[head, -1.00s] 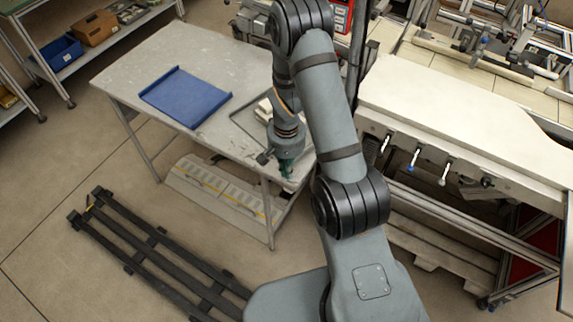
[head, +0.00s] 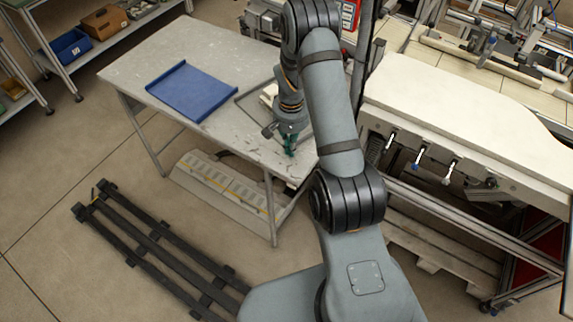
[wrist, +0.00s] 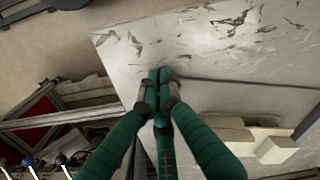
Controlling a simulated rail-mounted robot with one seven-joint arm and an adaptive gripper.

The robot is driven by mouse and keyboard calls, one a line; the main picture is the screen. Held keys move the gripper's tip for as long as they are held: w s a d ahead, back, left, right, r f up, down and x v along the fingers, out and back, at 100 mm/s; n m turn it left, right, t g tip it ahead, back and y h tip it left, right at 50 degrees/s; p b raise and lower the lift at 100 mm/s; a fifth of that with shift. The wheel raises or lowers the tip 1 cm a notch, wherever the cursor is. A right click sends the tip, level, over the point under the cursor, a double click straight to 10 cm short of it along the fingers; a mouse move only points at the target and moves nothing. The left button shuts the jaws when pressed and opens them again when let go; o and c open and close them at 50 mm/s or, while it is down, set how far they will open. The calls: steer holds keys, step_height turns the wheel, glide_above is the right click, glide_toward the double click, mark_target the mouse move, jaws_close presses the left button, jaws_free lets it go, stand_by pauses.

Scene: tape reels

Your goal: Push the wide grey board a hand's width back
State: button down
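The wide grey board (head: 251,104) lies flat on the grey worktable, to the right of a blue tray, and is partly hidden behind my arm. In the wrist view the board (wrist: 215,100) shows its dark long edge and pale blocks on it. My gripper (head: 290,148) points down over the table's near right part, beside the board's near end. In the wrist view my gripper (wrist: 160,78) has its green fingers drawn together at the tips, with nothing seen between them. I cannot tell whether the fingertips touch the board.
The worktable (head: 150,62) has a scuffed top. A blue tray (head: 190,92) lies left of the board. Pale blocks (wrist: 275,150) rest on the board. A white-topped bench (head: 460,110) stands close on the right. A black slatted frame (head: 150,245) lies on the floor.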

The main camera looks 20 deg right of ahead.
mark_target(290, 165)
steer(key=shift+s, duration=0.15)
steer(key=shift+s+a, duration=0.1)
steer(key=shift+s, duration=0.1)
steer(key=s+b, duration=0.1)
steer(key=s+a+b, duration=0.1)
steer(key=shift+s+f, duration=0.15)
steer(key=shift+s, duration=0.2)
step_height(290, 165, up, 10)
steer(key=shift+s+r, duration=0.2)
steer(key=shift+r, duration=0.05)
steer(key=shift+f, duration=0.1)
step_height(290, 165, down, 9)
steer(key=shift+f+p, duration=0.1)
steer(key=shift+p, duration=0.25)
steer(key=w, duration=0.1)
steer(key=w+d+p, duration=0.1)
steer(key=w, duration=0.1)
steer(key=shift+w+d+f+p, duration=0.15)
steer(key=shift+w+f+p, duration=0.1)
steer(key=shift+w+p, duration=0.1)
steer(key=shift+s+a+f, duration=0.1)
steer(key=shift+s+a, duration=0.1)
steer(key=shift+s, duration=0.15)
steer(key=shift+s+a, duration=0.3)
steer(key=shift+s, duration=0.6)
